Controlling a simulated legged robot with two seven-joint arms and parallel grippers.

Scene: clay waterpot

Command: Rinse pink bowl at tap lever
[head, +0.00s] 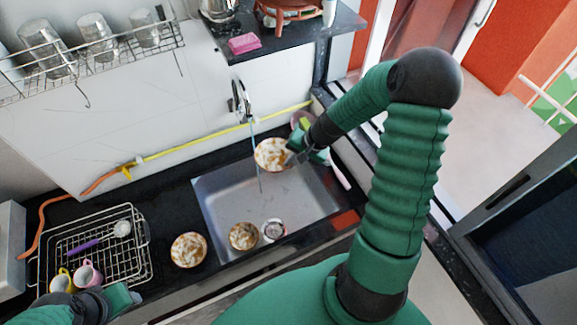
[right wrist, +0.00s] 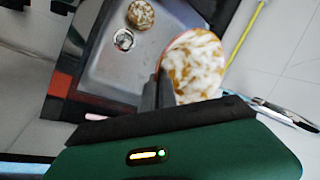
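The pink-rimmed bowl (head: 270,153), its inside covered in white and brown residue, is held over the back of the sink (head: 292,193). My right gripper (head: 294,158) is shut on its right rim. In the right wrist view the fingers (right wrist: 160,92) pinch the bowl's edge (right wrist: 198,66). The tap (head: 240,97) on the wall has a thin bluish stream (head: 254,137) falling by the bowl's left edge; I cannot tell whether it enters the bowl. The tap lever is not clear. My left gripper (head: 122,298) is by the dish rack, its fingers unclear.
A soiled bowl (head: 243,236) lies in the sink near the drain (head: 273,230). Another soiled bowl (head: 189,250) stands on the counter left of it. A wire rack (head: 137,243) holds mugs (head: 88,273) and a purple-handled brush (head: 85,247). A yellow hose (head: 200,141) runs along the wall.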

